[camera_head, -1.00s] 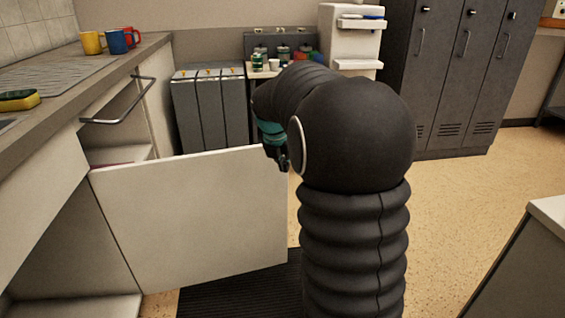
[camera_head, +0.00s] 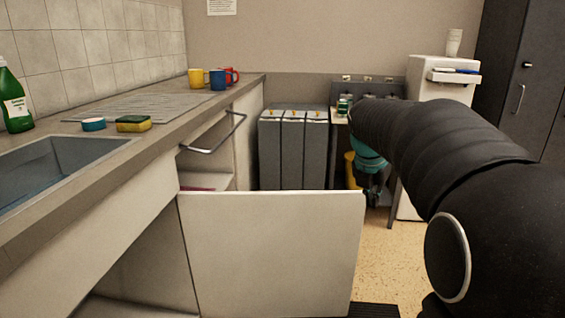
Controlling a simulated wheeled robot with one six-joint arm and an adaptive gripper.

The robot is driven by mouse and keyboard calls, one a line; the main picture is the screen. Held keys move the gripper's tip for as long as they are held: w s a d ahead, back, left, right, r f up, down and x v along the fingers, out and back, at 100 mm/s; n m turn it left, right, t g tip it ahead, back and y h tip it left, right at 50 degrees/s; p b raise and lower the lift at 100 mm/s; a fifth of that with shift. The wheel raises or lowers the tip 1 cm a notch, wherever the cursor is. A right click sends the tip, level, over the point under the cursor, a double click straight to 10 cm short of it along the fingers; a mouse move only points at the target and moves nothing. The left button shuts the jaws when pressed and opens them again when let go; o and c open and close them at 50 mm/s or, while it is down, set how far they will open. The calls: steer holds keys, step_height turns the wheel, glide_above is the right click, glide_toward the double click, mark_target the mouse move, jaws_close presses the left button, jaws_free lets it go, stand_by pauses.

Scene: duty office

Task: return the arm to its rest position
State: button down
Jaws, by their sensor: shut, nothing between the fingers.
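My arm, in a black ribbed sleeve, fills the right side of the view and reaches away from me. At its far end is a teal wrist with my dark gripper (camera_head: 372,198) pointing down. The gripper is shut and empty, small and partly shaded in the picture. It shows just beyond the right upper corner of the open white cabinet door (camera_head: 275,250). I cannot tell how far apart the two are.
The counter with sink (camera_head: 60,170), sponge (camera_head: 133,124) and mugs (camera_head: 217,80) runs along the left. Grey bins (camera_head: 293,150) stand behind the door. Lockers (camera_head: 525,80) stand back right. Some floor (camera_head: 385,260) shows right of the door.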

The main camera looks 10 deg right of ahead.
steer(key=s+a+f+m+t+y, duration=0.1)
steer(key=s+a+f+m, duration=0.1)
steer(key=s+a+m, duration=0.3)
steer(key=s+a+f+m+t+y, duration=0.1)
steer(key=s+a+f+m, duration=0.2)
steer(key=s+a+m, duration=0.3)
steer(key=s+a+f+m+y, duration=0.1)
steer(key=s+a+m, duration=0.4)
steer(key=s+m, duration=0.8)
steer(key=shift+s+a+f+m+t, duration=0.25)
steer(key=shift+s+f+m+t, duration=0.15)
steer(key=shift+f+m, duration=0.45)
steer(key=shift+r, duration=0.2)
